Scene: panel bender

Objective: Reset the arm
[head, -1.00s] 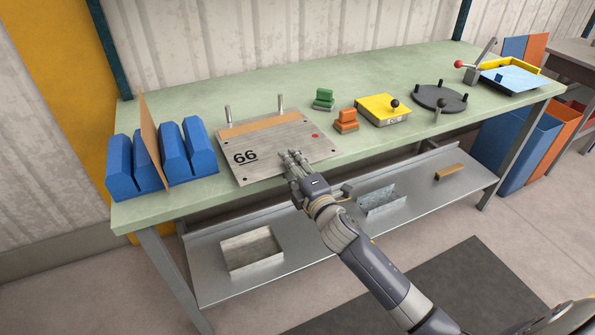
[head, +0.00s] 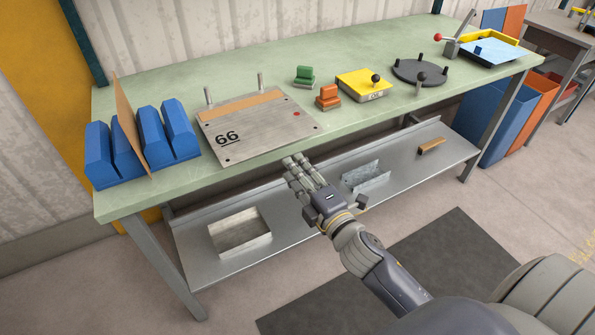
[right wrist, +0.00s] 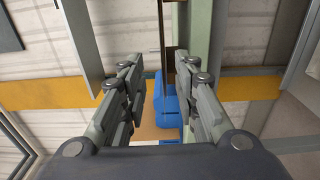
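My right arm reaches in from the lower right in the head view. Its gripper (head: 303,172) hangs in front of the green workbench's front edge, above the lower shelf, holding nothing. In the right wrist view its two fingers (right wrist: 160,95) stand apart with a clear gap between them. Blue blocks show beyond that gap. My left gripper is not in view.
The green workbench (head: 200,78) holds a blue slotted rack (head: 105,157), a metal plate marked 66 (head: 262,135), orange (head: 328,97) and green (head: 304,77) blocks, a yellow box (head: 352,84) and a dark disc (head: 432,72). The lower shelf (head: 312,212) holds metal trays.

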